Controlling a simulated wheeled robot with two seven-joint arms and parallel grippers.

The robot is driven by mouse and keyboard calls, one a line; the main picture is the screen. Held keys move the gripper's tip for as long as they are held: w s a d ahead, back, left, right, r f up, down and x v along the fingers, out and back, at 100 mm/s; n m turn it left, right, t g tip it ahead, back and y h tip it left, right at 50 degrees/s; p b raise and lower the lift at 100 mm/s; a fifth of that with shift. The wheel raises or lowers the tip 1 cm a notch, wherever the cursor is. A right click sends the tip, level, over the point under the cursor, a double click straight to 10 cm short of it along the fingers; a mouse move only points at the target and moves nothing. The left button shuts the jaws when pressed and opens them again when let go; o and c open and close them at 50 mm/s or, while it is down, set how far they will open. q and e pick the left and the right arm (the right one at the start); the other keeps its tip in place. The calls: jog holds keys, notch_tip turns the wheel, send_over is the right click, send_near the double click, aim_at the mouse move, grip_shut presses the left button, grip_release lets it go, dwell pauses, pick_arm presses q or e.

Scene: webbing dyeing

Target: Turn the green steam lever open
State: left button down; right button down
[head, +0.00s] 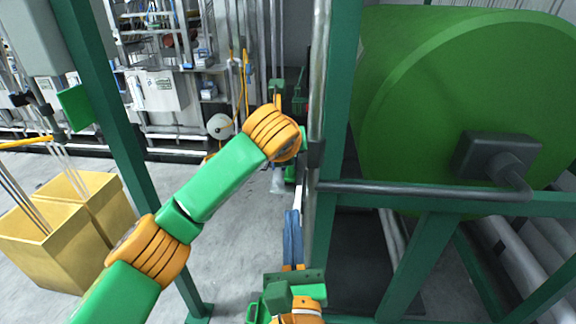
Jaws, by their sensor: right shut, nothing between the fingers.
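My right gripper (292,214) is at the lower middle, with long blue-grey fingers pointing away from me along the green machine frame. The fingers lie together and hold nothing visible. I cannot make out the green steam lever for sure. Small green parts show beside the upright pipe (318,70), partly covered by my left arm.
A large green drum (455,85) fills the right, with a grey pipe (420,190) running along the frame below it. A green post (103,95) stands at left. Yellow bins (40,245) are on the floor at left. Grey floor (235,235) is open between.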

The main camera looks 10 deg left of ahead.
pick_arm(q)
jog(key=shift+r, duration=0.1)
pick_arm(e)
jog(key=w+a+r, duration=0.2)
jog(key=w+r, duration=0.2)
jog(key=w, duration=0.6)
jog(key=shift+w+r, duration=0.2)
jog(key=shift+r, duration=0.05)
